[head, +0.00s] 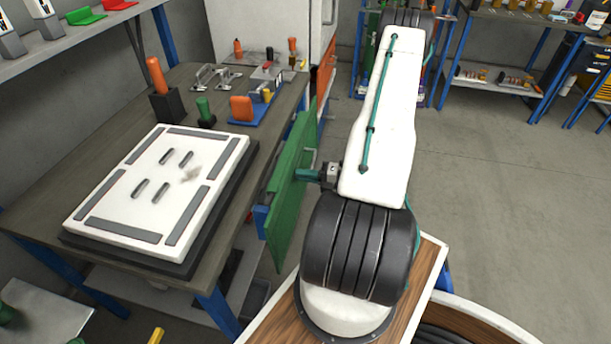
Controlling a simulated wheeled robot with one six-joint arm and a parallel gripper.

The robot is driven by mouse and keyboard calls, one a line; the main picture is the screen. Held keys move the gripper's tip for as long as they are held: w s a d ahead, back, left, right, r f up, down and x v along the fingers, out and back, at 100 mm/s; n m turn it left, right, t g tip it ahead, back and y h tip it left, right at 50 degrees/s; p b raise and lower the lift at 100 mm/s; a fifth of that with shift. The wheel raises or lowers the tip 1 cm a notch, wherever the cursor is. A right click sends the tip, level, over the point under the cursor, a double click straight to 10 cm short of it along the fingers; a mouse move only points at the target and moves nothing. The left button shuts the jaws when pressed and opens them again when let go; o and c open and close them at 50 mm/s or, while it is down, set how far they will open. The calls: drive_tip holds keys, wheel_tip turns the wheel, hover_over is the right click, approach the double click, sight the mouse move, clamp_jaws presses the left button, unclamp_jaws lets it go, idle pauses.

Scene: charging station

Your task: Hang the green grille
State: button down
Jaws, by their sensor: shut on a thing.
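The green grille (282,200) is a flat green panel, seen steeply from one side and standing roughly upright at the right edge of the workbench. My gripper (309,174) is on the grille's right face, shut on what looks like a small handle there. The arm comes in from the right. I cannot tell whether the grille touches the bench edge or hangs clear of it. Its far face is hidden, and no hook for it can be made out.
The wooden workbench (55,178) carries a white slotted plate (150,190) on a dark base. Behind it are an orange-handled tool (157,75), a green-knobbed piece (204,110) and a blue tray (250,112). A shelf (85,32) runs along the left. Open floor (500,200) lies right.

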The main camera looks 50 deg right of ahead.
drive_tip(key=shift+w+a, duration=0.25)
drive_tip(key=shift+w, duration=0.3)
drive_tip(key=shift+s+d+f, duration=0.1)
drive_tip(key=shift+f, duration=1.3)
drive_tip(key=c, duration=1.3)
unclamp_jaws()
drive_tip(key=shift+c, duration=0.2)
drive_tip(key=v, duration=0.7)
drive_tip(key=shift+s, duration=0.35)
